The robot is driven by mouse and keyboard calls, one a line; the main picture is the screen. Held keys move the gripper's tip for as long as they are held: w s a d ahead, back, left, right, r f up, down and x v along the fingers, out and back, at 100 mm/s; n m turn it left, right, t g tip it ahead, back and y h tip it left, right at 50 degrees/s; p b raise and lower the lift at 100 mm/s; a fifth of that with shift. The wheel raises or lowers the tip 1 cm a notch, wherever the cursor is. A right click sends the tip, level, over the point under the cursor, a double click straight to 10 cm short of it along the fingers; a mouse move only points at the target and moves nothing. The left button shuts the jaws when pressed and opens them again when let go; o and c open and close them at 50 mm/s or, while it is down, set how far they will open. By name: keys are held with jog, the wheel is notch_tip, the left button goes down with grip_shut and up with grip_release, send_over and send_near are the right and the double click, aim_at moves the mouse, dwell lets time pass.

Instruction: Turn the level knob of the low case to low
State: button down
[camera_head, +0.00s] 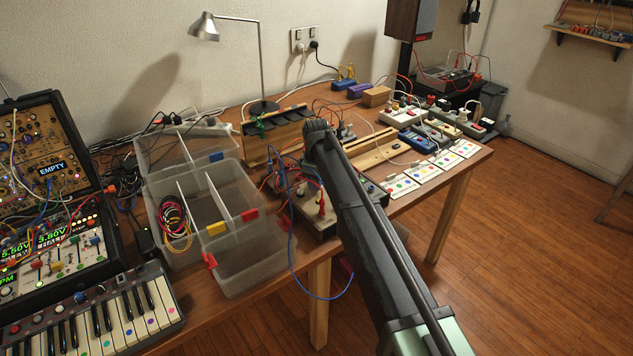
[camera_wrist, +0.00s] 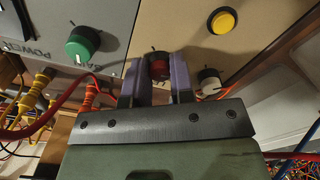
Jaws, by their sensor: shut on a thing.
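The knob sits on a beige panel (camera_wrist: 188,27) of a case. Its lettering is mostly covered by the fingers, so I cannot read its label or setting. In the head view a low case (camera_head: 315,222) with red parts on top stands at the table's front edge, partly hidden by my arm. My gripper is hidden there behind the arm.
Red and yellow cables (camera_wrist: 40,90) crowd the left. A clear compartment box (camera_head: 238,258) stands left in the head view.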

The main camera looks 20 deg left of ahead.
jog(key=n, duration=0.7)
dwell(0.5)
jog(key=c, duration=1)
grip_release()
notch_tip(320, 180, up, 11)
jog(key=p, duration=1.1)
jog(key=shift+f, duration=0.15)
